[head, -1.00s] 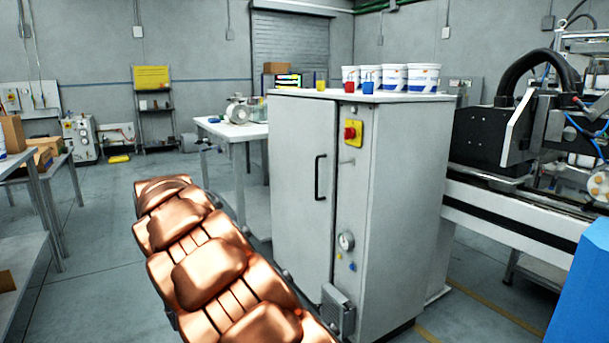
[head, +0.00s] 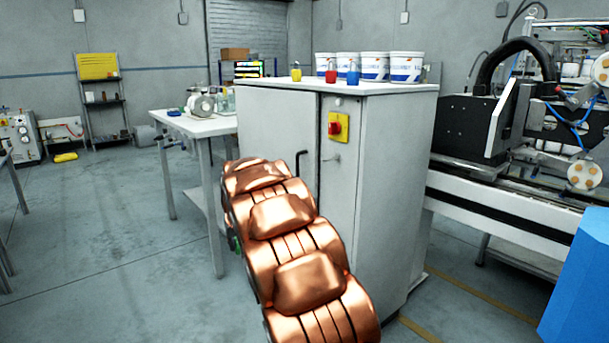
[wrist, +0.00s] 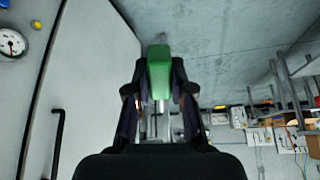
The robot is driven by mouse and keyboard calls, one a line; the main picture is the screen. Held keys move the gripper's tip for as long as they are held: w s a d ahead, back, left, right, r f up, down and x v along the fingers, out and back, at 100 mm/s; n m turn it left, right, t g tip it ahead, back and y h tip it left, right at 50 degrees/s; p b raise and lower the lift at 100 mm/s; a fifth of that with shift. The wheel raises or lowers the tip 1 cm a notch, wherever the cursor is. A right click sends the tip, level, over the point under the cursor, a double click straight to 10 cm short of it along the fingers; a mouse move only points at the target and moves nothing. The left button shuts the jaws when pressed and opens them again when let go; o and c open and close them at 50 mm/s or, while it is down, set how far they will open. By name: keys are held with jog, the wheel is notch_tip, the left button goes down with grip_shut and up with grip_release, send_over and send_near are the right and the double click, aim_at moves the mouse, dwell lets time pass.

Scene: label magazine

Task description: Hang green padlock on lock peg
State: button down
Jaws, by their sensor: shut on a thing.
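The green padlock (wrist: 159,70) is between the two fingers of my gripper (wrist: 158,90) in the wrist view, its grey shackle pointing away from me. My gripper is shut on it. In the head view my copper arm hides most of the gripper; a small green patch, likely the padlock (head: 234,242), shows at the arm's left edge. The lock peg (head: 331,158) appears as a small pale stub on the cabinet front, just below the red and yellow switch (head: 338,126). The padlock is apart from the peg, lower and to the left in the picture.
The grey cabinet (head: 385,190) has a black door handle (wrist: 56,140) near my gripper. Yellow (head: 296,75), red (head: 331,72) and blue (head: 353,75) padlocks and several white buckets (head: 406,67) stand on top. A white table (head: 185,122) is behind left. Open floor lies left.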

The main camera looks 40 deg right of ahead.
jog(key=s+d+r+m+t+h+p, duration=0.1)
jog(key=d+r+t+h, duration=0.15)
jog(key=d+r, duration=0.4)
jog(key=d+r+m+t+h+p, duration=0.1)
jog(key=d+r+t+h, duration=0.2)
jog(key=d, duration=0.6)
jog(key=s+d+r+m+t+h+p, duration=0.1)
jog(key=d+r+t+h, duration=0.1)
jog(key=d+r+t, duration=0.45)
jog(key=d+f+g+p, duration=0.2)
jog(key=d+p, duration=0.3)
jog(key=d, duration=0.5)
jog(key=shift+d+f, duration=0.4)
jog(key=shift+f, duration=0.2)
dwell(0.4)
jog(key=c, duration=0.9)
grip_release()
jog(key=shift+c, duration=0.2)
